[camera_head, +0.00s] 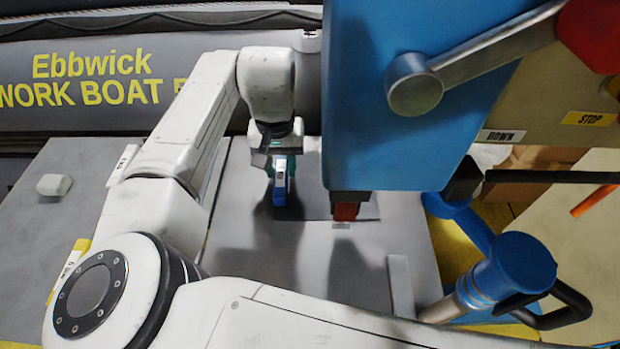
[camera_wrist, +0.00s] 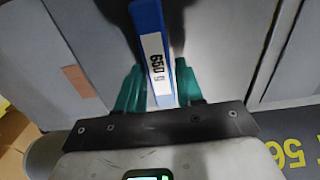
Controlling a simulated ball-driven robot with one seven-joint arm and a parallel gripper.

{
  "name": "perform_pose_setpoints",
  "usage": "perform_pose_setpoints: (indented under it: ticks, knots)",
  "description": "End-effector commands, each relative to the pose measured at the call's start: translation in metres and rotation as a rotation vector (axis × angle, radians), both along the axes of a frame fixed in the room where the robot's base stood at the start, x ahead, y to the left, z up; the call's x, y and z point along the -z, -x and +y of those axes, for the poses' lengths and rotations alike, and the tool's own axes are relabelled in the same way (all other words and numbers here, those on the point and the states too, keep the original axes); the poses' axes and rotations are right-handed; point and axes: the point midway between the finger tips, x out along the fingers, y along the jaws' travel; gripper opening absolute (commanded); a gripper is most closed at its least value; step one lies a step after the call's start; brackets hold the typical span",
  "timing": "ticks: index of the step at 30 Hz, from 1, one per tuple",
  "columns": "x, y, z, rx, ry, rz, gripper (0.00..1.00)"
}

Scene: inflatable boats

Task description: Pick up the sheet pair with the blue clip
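The blue clip (camera_wrist: 148,22) is a narrow blue bar with a white label that seems to read 650 g. In the wrist view it runs between the green fingers of my gripper (camera_wrist: 160,85), which sit close against both its sides. In the head view the blue clip (camera_head: 279,196) shows below my gripper (camera_head: 283,165), over the grey bench top. My gripper appears shut on it. The sheets that belong to the clip cannot be told apart here. Whether the clip touches the bench is unclear.
A blue machine (camera_head: 375,130) with a grey lever (camera_head: 490,45) stands close right of my gripper. A reddish block (camera_head: 346,211) sits beneath it. A grey boat hull (camera_head: 60,118) lies behind. A blue cylinder (camera_head: 517,265) stands at right.

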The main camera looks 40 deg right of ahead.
Motion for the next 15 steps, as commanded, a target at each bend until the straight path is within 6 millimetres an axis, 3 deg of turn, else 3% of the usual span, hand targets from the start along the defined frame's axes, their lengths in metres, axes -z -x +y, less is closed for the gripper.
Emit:
perform_pose_setpoints:
  ticks: [11,15]
  knots:
    - [-0.0002,0.0001,-0.0001,0.0,0.0,0.0,0.0]
    - [-0.0005,0.0,-0.0001,0.0,0.0,0.0,0.0]
